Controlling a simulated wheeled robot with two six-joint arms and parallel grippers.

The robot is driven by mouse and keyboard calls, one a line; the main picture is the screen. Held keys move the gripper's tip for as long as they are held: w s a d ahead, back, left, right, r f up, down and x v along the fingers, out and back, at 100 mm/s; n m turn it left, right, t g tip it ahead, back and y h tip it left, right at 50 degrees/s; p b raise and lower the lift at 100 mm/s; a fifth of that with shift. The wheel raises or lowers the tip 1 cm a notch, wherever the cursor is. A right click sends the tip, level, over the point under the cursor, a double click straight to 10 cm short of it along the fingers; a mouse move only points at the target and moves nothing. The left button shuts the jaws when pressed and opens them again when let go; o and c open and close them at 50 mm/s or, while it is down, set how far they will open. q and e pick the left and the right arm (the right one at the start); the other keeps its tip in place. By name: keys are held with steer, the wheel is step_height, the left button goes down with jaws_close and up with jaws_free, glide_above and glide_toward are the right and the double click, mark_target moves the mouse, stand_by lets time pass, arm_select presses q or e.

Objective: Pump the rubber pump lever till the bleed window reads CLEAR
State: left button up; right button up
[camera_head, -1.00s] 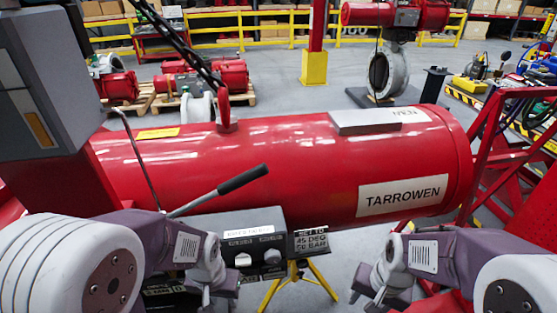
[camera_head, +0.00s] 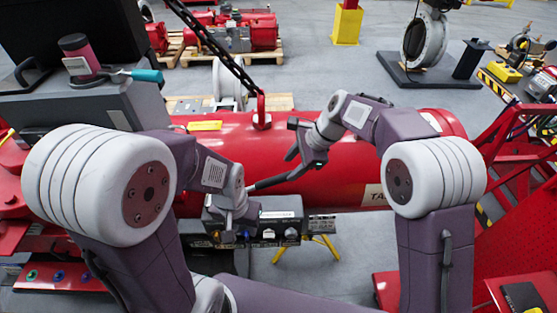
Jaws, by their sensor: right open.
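The pump lever (camera_head: 268,183) is a thin rod with a dark grip, slanting up to the right in front of the red cylinder. Its lower end is hidden behind my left wrist. My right gripper (camera_head: 304,152) is open, close above the lever's grip end; I cannot tell whether it touches. My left gripper (camera_head: 239,232) points down in front of the pump box's left side; its jaws are too small and dark to read. The dark pump box (camera_head: 283,215) has a pale label and knobs on its front. I cannot make out the bleed window or its reading.
The large red cylinder (camera_head: 340,190) lies behind the lever. A small sign (camera_head: 321,225) sits at the box's right, above yellow legs (camera_head: 328,245). A grey cabinet top at left bears a pink-and-black cup (camera_head: 79,54) and a teal-handled tool (camera_head: 140,75). Red framework (camera_head: 520,150) stands at right.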

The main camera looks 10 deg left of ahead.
mark_target(281, 177)
steer(key=p+x, duration=0.2)
steer(key=x, duration=0.6)
steer(key=shift+a+f+p, duration=0.1)
steer(key=shift+a+p, duration=0.05)
steer(key=shift+p, duration=0.15)
steer(key=shift+w+a+f, duration=0.1)
steer(key=shift+f, duration=0.3)
steer(key=shift+c, duration=0.3)
jaws_close()
stand_by(0.4)
